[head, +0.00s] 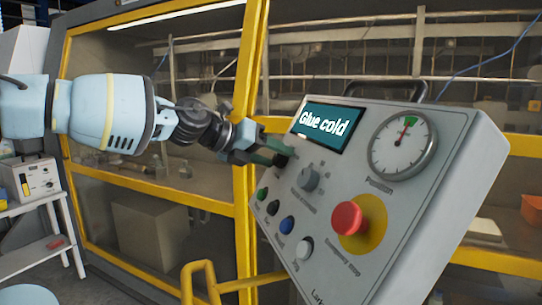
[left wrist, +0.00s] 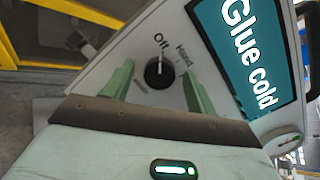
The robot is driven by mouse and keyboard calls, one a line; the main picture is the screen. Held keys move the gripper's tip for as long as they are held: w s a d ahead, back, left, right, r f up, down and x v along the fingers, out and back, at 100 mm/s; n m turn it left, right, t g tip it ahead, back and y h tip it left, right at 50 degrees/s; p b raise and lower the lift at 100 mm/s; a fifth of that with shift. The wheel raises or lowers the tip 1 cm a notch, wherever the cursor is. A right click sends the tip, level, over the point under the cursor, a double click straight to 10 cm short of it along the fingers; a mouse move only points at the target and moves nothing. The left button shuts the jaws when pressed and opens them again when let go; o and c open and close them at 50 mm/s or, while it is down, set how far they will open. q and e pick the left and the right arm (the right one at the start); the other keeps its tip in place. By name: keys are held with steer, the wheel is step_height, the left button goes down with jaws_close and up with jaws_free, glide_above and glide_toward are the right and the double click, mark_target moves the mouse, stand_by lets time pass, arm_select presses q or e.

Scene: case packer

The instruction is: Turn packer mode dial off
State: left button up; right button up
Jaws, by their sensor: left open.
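The control panel (head: 420,225) is a grey sloped box with a teal screen (head: 327,124) reading "Glue cold". The packer mode dial (left wrist: 159,72) is a small black knob with a pale mark that seems to point up towards the "Off" label. A "Hand" label is to its right; a third label is too blurred to read. My left gripper (left wrist: 158,70) is open, its green fingers on either side of the dial with gaps. In the head view my left gripper (head: 282,153) is at the panel's left edge, partly hiding the dial. My right gripper is not in view.
A yellow-framed machine guard (head: 245,80) stands behind. A white cart (head: 35,195) is at the left.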

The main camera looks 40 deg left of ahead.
arm_select(q)
steer(key=v, duration=0.8)
steer(key=shift+p, duration=0.45)
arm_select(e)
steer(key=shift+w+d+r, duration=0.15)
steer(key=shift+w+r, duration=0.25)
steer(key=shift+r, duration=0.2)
arm_select(q)
steer(key=shift+f, duration=0.1)
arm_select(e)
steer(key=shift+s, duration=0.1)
